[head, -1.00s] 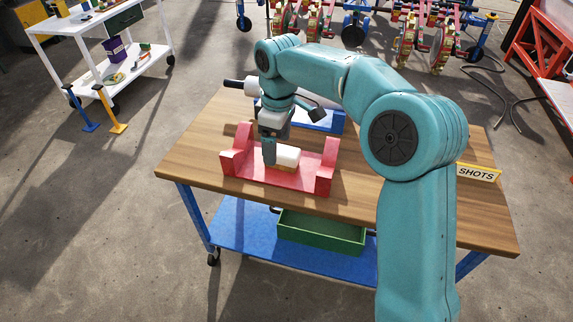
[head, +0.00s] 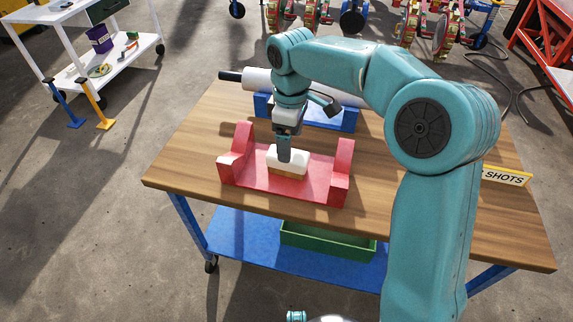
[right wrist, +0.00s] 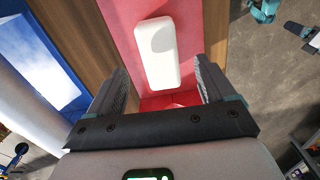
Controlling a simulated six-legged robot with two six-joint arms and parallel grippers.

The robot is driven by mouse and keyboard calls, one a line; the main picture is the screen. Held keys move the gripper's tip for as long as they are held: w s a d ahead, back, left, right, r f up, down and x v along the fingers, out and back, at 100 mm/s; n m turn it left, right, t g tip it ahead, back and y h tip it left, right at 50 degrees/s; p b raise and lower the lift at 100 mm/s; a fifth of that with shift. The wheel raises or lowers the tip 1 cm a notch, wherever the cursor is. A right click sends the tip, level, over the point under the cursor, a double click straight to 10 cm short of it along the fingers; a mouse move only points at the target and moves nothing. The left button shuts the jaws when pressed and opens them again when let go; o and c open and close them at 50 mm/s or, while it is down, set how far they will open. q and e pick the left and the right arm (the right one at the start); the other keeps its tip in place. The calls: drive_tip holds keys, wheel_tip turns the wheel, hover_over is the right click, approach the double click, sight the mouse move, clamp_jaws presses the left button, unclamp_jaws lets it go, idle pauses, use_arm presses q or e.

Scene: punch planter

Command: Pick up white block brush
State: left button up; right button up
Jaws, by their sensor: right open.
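The white block brush (head: 291,163) has a white top and a tan lower part. It lies in the red cradle (head: 310,187) on the wooden table. In the right wrist view the white brush (right wrist: 157,52) runs lengthwise, just beyond the gap between the fingers. My right gripper (head: 284,156) points down at the brush from above and overlaps its middle in the head view. The right gripper (right wrist: 160,82) is open, with one finger on each side and nothing between them. I cannot tell if the fingertips touch anything. My left gripper is not in view.
The cradle's raised red ends (head: 341,172) flank the brush. Behind it, a white roller (head: 257,80) rests on a blue stand (head: 334,118). A yellow SHOTS sign (head: 507,176) stands on the right. The wooden tabletop (head: 190,165) is clear at the left.

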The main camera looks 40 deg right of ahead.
sight(297, 167)
drive_tip(key=shift+s+f, duration=0.15)
drive_tip(key=shift+f, duration=0.45)
drive_tip(key=shift+s+f, duration=0.15)
drive_tip(key=shift+f, duration=0.4)
drive_tip(key=shift+w+f+b, duration=0.25)
drive_tip(key=shift+f+b, duration=0.15)
drive_tip(key=shift+f, duration=0.15)
drive_tip(key=f, duration=0.1)
drive_tip(key=f+b, duration=0.1)
drive_tip(key=f, duration=0.1)
drive_tip(key=f+b, duration=0.1)
drive_tip(key=shift+w+a+f, duration=0.15)
drive_tip(key=shift+w+f, duration=0.15)
drive_tip(key=shift+f, duration=0.05)
drive_tip(key=shift+s+r, duration=0.1)
drive_tip(key=shift+r, duration=0.05)
drive_tip(key=c, duration=1.1)
